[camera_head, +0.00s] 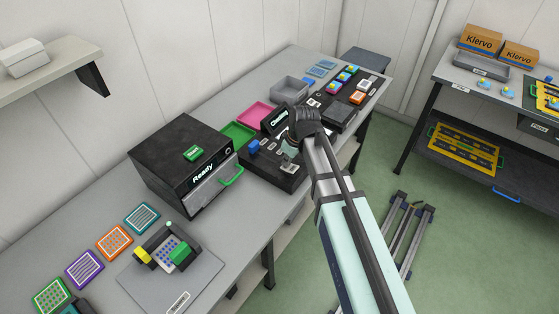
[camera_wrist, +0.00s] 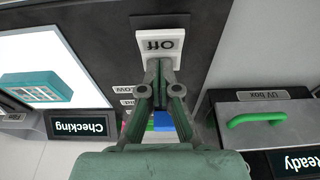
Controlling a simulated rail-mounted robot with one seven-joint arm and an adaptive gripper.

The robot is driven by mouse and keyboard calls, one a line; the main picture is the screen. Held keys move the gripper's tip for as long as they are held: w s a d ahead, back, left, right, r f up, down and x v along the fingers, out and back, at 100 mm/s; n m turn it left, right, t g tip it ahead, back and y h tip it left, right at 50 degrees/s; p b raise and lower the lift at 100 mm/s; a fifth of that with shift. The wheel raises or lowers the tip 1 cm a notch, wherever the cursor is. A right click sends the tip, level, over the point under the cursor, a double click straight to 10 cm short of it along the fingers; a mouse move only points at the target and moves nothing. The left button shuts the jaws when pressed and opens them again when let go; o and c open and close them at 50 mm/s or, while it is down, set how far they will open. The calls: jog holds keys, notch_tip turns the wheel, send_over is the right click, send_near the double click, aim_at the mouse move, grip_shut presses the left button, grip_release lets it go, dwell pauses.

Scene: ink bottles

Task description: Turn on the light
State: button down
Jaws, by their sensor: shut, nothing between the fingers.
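A white switch plate (camera_wrist: 162,22) with the word "Off", upside down, sits on a dark panel (camera_wrist: 205,20) at the top of the wrist view. My gripper (camera_wrist: 160,68) is shut and empty, its fingertips together at the plate's lower edge. I cannot tell whether they touch it. In the head view my gripper (camera_head: 289,155) is over the dark station (camera_head: 262,170) on the bench, and my arm hides part of it. In the wrist view, a bright white panel (camera_wrist: 50,50) with a teal block (camera_wrist: 36,86) on it lies left of the switch.
A "Checking" sign (camera_wrist: 84,127) stands below the bright panel. A dark UV box (camera_head: 180,150) with a green handle (camera_head: 232,177) and a "Ready" sign is beside the station. Pink (camera_head: 255,115) and green (camera_head: 238,131) trays lie behind. Small labels and coloured pieces are near my fingers.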

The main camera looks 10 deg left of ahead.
aim_at(291, 168)
jog(key=shift+a, duration=0.15)
jog(key=shift+s+d, duration=0.1)
jog(key=shift+d, duration=0.1)
jog(key=shift+s+d+r, duration=0.2)
jog(key=shift+s+d, duration=0.1)
jog(key=shift+d, duration=0.35)
jog(key=shift+r, duration=0.1)
jog(key=p+v, duration=0.2)
jog(key=v, duration=0.1)
jog(key=a+p+v, duration=0.1)
jog(key=shift+w+r, duration=0.3)
jog(key=shift+r+b, duration=0.25)
jog(key=shift+b, duration=0.1)
jog(key=w+a+b+v, duration=0.1)
jog(key=b+v, duration=0.1)
jog(key=v, duration=0.6)
jog(key=shift+a+r, duration=0.3)
jog(key=shift+r, duration=0.3)
